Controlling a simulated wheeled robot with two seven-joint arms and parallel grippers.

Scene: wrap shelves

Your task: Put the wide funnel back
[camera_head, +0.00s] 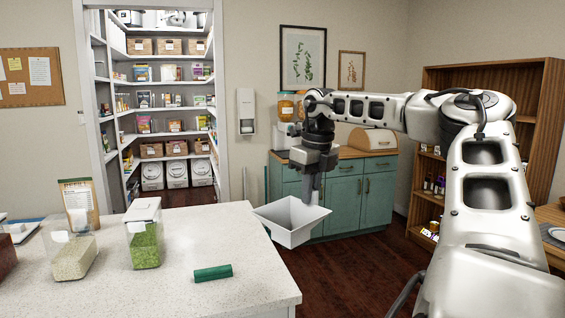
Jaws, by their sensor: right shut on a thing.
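A white, square, tapered wide funnel (291,222) hangs in the air just past the right edge of the counter, its wide opening facing up. My right gripper (312,192) comes down from above and is shut on the funnel's back right rim. The funnel's lower end is narrow and points down. My left gripper is not in view.
The speckled white counter (200,290) holds a container of green contents (145,245), a container of pale grain (73,255), a brown bag (80,203) and a green cylinder (212,273). Behind are a teal cabinet (345,205), pantry shelves (170,137) and a wooden bookcase (535,120). Dark floor lies open between.

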